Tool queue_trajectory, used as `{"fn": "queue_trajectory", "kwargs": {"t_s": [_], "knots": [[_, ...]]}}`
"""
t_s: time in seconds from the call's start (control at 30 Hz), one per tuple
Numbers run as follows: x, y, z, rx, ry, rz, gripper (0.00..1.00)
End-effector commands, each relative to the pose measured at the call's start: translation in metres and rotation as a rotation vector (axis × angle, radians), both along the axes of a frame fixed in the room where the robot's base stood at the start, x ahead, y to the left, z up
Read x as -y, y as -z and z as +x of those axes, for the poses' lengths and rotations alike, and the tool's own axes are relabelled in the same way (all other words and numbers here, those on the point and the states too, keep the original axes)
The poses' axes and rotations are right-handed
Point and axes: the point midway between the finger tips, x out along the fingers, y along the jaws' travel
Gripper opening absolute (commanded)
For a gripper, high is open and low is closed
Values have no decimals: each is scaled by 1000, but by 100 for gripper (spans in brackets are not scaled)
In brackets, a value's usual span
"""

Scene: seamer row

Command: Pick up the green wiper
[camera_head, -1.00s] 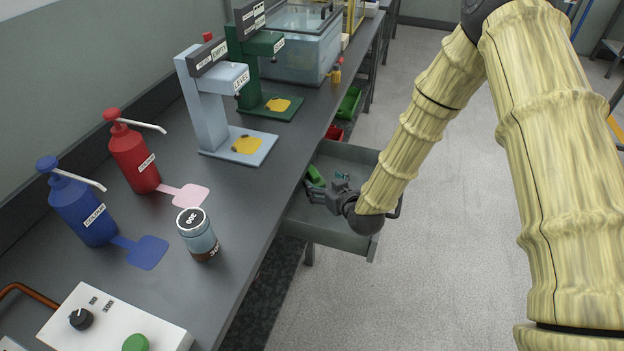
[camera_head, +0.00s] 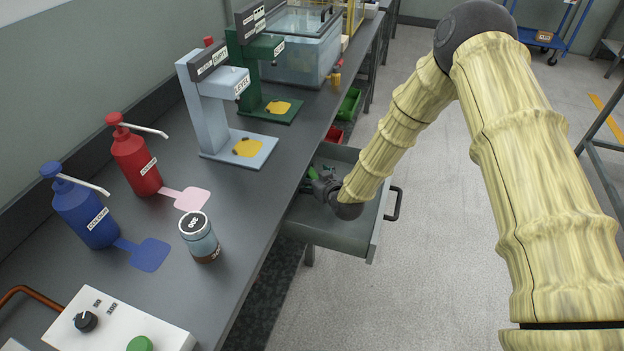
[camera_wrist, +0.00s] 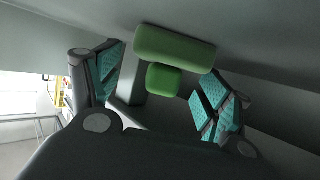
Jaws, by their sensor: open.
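The green wiper lies in the open drawer (camera_head: 335,236) under the bench. In the wrist view the green wiper (camera_wrist: 174,50) shows as a long green bar with a smaller green block below it. In the head view only a sliver of the wiper (camera_head: 311,172) shows; my gripper and arm hide the rest. My gripper (camera_wrist: 165,90) is open, with its teal-padded fingers on either side of the smaller green block. I cannot tell whether either finger touches it. In the head view my gripper (camera_head: 322,183) is down inside the drawer.
The bench edge runs close along the left of the drawer. A jar (camera_head: 200,238), a blue pump bottle (camera_head: 84,208) and a red pump bottle (camera_head: 136,160) stand on the bench. Green (camera_head: 349,104) and red (camera_head: 334,134) bins sit beyond the drawer.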

Motion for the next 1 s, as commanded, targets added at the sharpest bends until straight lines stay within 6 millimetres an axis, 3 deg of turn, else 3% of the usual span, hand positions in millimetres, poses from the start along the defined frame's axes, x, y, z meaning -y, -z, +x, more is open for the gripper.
{"fn": "queue_trajectory", "kwargs": {"t_s": [0.13,0.3,0.4,0.77,0.93,1.0], "knots": [[0,0,0,0,0,0,77],[0,0,0,0,0,0,46],[0,0,0,0,0,0,33],[0,-2,0,0,0,0,33],[0,-12,0,1,0,0,33],[15,-10,-4,-1,3,-2,33]]}}
